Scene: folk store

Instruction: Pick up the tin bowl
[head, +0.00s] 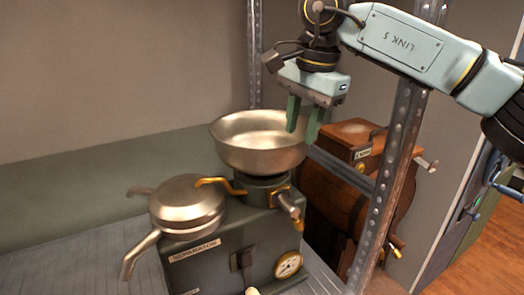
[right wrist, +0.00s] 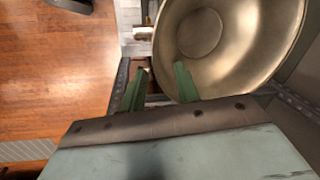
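The tin bowl (head: 258,150) is a wide, shiny metal bowl. It sits upright on top of the grey-green separator (head: 235,255). In the right wrist view the bowl (right wrist: 235,50) fills the upper right. My right gripper (head: 302,134) points down at the bowl's right rim with its green fingers open. In the right wrist view, one finger of the gripper (right wrist: 160,82) overlaps the bowl and the other is outside it, with the rim between them. I cannot tell whether either finger touches. My left gripper is not in view.
A lidded metal vessel with a spout (head: 187,203) is left of the bowl. A metal shelf post (head: 388,175) stands close on the right. A wooden barrel-like machine (head: 345,195) stands behind it. Wooden floor (right wrist: 55,70) is open to one side.

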